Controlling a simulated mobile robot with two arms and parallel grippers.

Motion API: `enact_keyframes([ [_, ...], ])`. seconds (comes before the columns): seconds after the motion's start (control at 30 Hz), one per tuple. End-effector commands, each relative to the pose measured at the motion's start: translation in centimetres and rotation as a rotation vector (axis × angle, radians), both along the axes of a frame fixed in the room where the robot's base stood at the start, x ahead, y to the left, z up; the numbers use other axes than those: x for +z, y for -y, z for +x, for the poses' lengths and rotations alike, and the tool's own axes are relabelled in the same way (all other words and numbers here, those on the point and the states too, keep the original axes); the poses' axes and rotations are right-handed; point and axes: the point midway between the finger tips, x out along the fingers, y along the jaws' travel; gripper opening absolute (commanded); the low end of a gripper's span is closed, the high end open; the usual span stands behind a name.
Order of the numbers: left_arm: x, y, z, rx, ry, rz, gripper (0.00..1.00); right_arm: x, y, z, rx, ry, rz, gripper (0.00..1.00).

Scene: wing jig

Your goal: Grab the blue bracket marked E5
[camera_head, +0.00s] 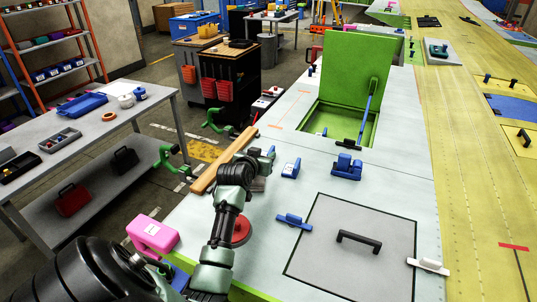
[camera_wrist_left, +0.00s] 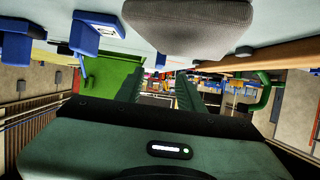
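Two blue brackets stand on the pale wing panel: a smaller one (camera_head: 290,169) right of my left gripper, and a larger one (camera_head: 346,166) by the green hatch. A blue piece (camera_head: 294,221) lies at the grey cover's corner. No E5 mark is readable. The wrist view, inverted, shows a blue bracket with a pale label (camera_wrist_left: 97,28) and another blue part (camera_wrist_left: 15,42) at the left edge. My left gripper (camera_head: 262,155) is over the panel, left of the brackets and apart from them. Its fingers (camera_wrist_left: 158,92) are spread with nothing seen between them. My right gripper is out of view.
A wooden plank (camera_head: 222,163) and green clamps (camera_head: 168,160) line the panel's left edge. A grey rounded block (camera_wrist_left: 187,25) lies close to my left gripper. The green hatch lid (camera_head: 350,72) stands open. A black handle (camera_head: 358,241) rises from the grey cover.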

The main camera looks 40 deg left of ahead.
Motion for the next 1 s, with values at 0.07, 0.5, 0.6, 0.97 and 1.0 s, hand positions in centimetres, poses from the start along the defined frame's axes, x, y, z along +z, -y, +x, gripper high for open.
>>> enact_keyframes([
  [0.07, 0.0, -0.2, 0.6, 0.0, -0.001, -0.003, 0.38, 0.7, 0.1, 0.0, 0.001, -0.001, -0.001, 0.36],
  [0.5, -1.7, -1.8, 4.3, 0.0, -0.002, -0.001, 0.38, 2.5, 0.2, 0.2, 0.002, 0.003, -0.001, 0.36],
  [0.6, -1.8, -1.8, 4.4, 0.0, 0.0, 0.001, 0.38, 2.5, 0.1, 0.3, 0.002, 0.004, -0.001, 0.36],
  [0.97, -1.8, -1.8, 4.3, 0.0, -0.001, 0.0, 0.0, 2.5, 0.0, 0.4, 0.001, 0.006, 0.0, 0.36],
  [1.0, -1.7, -1.8, 4.3, 0.0, 0.0, 0.0, 0.0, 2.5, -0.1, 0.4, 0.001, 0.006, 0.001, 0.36],
])
